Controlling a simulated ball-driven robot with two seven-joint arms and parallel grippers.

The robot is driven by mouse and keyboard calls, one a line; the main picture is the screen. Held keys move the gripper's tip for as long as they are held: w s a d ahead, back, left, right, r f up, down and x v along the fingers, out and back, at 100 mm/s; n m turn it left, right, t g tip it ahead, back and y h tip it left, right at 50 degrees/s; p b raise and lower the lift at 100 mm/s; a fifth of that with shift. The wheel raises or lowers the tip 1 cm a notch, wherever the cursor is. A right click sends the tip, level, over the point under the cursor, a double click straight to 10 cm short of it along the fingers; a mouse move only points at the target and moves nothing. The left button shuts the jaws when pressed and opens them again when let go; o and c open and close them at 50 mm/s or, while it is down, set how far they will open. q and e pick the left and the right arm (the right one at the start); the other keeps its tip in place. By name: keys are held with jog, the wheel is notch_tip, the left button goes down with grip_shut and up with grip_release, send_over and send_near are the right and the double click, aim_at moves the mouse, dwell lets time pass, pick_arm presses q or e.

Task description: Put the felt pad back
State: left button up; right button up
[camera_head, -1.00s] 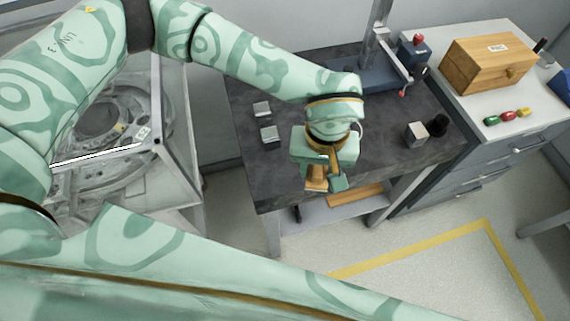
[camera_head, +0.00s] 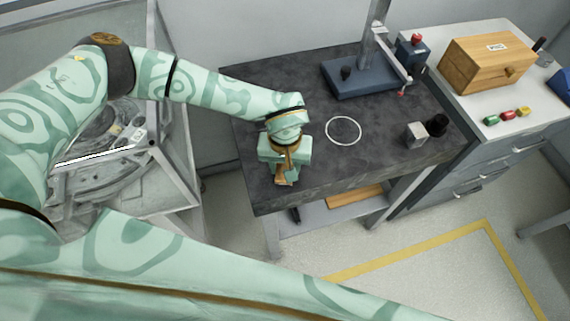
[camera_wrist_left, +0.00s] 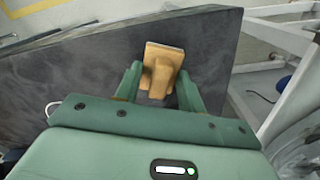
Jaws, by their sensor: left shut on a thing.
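The felt pad (camera_wrist_left: 163,60) appears as a light wooden block with a grip. In the left wrist view it sits between the two fingers of my left gripper (camera_wrist_left: 160,82). In the head view my left gripper (camera_head: 285,174) is over the front left part of the dark bench top (camera_head: 400,165), with the pad's brown wood below it. The pad's underside is hidden, and I cannot tell whether it touches the bench. A white circle (camera_head: 343,131) is marked on the bench, right of the gripper. My right gripper is out of sight.
A blue-based stand (camera_head: 365,79) with a post is at the back. A wooden box (camera_head: 490,62) is on the side cabinet. The bench middle is clear.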

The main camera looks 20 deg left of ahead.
aim_at(285, 166)
pick_arm(q)
jog(key=shift+f, duration=0.15)
jog(key=o, duration=0.9)
jog(key=shift+o, duration=0.2)
jog(key=shift+r, duration=0.25)
notch_tip(285, 166, up, 12)
jog(key=p, duration=0.1)
